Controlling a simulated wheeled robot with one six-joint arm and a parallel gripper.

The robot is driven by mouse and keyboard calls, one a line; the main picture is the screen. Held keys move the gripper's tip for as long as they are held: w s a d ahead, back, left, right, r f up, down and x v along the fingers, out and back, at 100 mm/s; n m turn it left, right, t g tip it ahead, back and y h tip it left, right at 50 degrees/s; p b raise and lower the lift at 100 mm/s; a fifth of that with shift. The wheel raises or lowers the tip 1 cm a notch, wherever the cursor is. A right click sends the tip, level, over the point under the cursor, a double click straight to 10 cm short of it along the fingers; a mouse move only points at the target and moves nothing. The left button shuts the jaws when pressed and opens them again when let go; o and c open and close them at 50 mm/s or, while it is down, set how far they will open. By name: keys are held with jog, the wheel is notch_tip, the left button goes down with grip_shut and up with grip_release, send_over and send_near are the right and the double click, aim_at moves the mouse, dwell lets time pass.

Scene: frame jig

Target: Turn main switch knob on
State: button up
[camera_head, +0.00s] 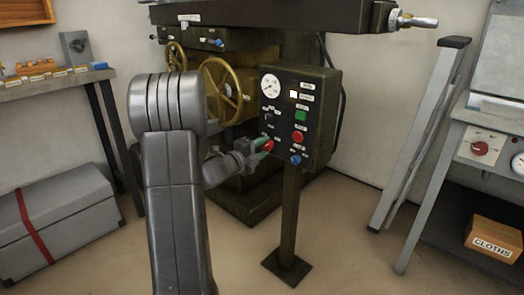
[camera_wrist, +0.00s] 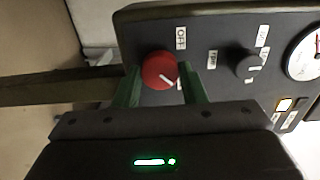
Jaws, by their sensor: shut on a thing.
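The main switch knob (camera_wrist: 157,68) is a round red knob on the dark control panel (camera_head: 316,98). In the wrist view its white pointer mark slants to the lower right, away from the "OFF" label (camera_wrist: 181,38) at its upper right. Another label by the knob's lower right is mostly hidden behind a finger. My gripper (camera_wrist: 161,82) has its green fingers on either side of the knob, shut on it. In the head view my gripper (camera_head: 264,147) reaches the panel's lower left corner, where the red knob (camera_head: 269,146) shows partly between the fingers.
A black knob (camera_wrist: 247,65) and a gauge (camera_wrist: 305,55) sit beside it. The panel also bears a green button (camera_head: 301,115), a red button (camera_head: 298,136) and a blue knob (camera_head: 295,159). A brass handwheel (camera_head: 222,90) is behind; the floor before the post is clear.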

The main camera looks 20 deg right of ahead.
dwell(0.4)
jog(key=o, duration=1)
jog(key=p+v, duration=0.3)
jog(key=v, duration=1)
jog(key=shift+s+a+f, duration=0.1)
jog(key=shift+s+a, duration=0.1)
jog(key=shift+a, duration=0.15)
jog(key=shift+d, duration=0.1)
jog(key=b+x, duration=0.3)
jog(key=x, duration=1)
jog(key=shift+w+d, duration=0.2)
jog(key=shift+d, duration=0.1)
